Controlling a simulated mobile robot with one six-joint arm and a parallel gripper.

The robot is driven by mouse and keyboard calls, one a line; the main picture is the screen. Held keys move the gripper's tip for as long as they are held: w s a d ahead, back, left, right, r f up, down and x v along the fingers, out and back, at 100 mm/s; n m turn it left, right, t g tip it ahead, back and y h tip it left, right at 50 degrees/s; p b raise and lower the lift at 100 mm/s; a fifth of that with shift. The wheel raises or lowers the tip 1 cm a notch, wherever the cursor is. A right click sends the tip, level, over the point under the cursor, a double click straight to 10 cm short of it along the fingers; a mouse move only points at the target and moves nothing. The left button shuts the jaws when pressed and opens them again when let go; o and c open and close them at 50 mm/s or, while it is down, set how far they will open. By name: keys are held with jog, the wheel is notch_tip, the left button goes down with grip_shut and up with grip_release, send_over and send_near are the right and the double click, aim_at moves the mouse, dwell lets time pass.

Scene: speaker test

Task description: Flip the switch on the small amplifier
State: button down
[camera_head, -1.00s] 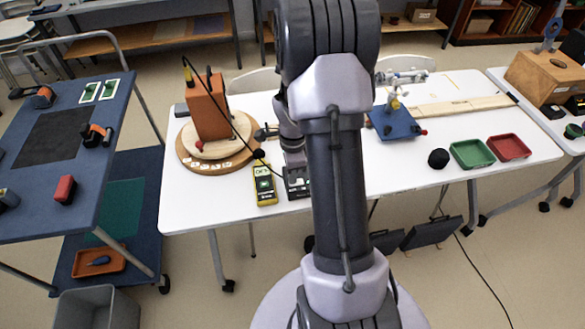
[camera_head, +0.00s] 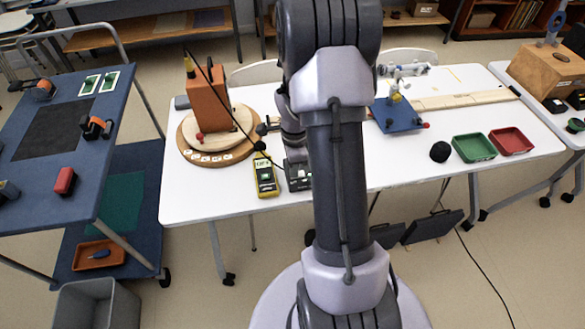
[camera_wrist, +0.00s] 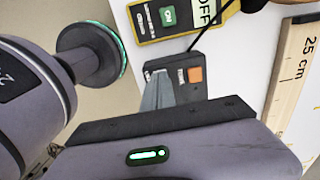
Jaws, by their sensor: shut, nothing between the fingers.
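The small amplifier is a dark box (camera_wrist: 203,58) with an orange switch (camera_wrist: 195,75) on its face in the wrist view. In the head view the amplifier (camera_head: 298,176) lies near the white table's front edge, partly hidden by my arm. My gripper (camera_wrist: 160,72) is shut and empty. Its grey fingers reach over the amplifier's face, just left of the orange switch in the wrist view. I cannot tell whether the tips touch the face. In the head view the fingers are hidden behind my arm. The switch's position is unclear.
A yellow meter (camera_head: 265,177) marked OFF lies beside the amplifier, with a black cable nearby. An orange-brown box (camera_head: 209,101) stands on a round wooden base behind. A wooden ruler (camera_wrist: 287,85) shows at right in the wrist view. Green (camera_head: 474,148) and red (camera_head: 511,141) trays sit farther right.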

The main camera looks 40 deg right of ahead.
jog(key=shift+s+d+f, duration=0.15)
jog(key=shift+s+d, duration=0.3)
jog(key=shift+s, duration=0.1)
notch_tip(320, 180, up, 14)
jog(key=p, duration=0.7)
